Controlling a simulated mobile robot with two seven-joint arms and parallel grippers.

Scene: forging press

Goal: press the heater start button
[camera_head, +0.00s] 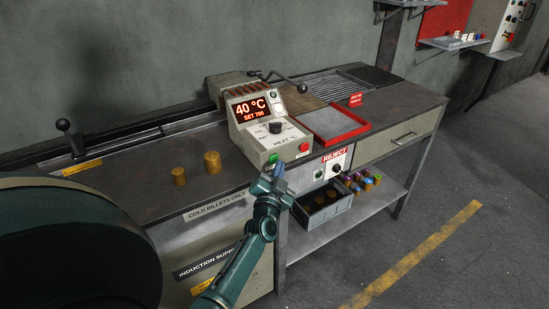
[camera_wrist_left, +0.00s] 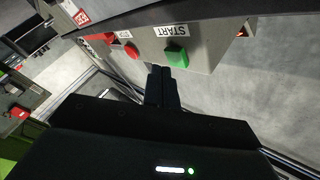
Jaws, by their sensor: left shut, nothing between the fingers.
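The heater control box (camera_head: 268,124) stands on the bench and its display reads 40 °C, SET 700. Its green start button (camera_head: 273,158) is on the front face, low at the left, partly close behind my gripper tip. In the left wrist view the green button (camera_wrist_left: 177,57) sits beside the START label, just beyond the fingertips. My left gripper (camera_head: 279,168) is shut and empty, its tip close to the button. In the wrist view the left gripper (camera_wrist_left: 161,72) points slightly left of the button; I cannot tell if they touch. My right gripper is not in view.
A red stop button (camera_head: 304,147) is right of the start button. Two brass billets (camera_head: 212,164) stand on the bench to the left. A red tray (camera_head: 332,124) lies right of the box. A dark bin (camera_head: 323,208) is on the lower shelf. The floor at right is clear.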

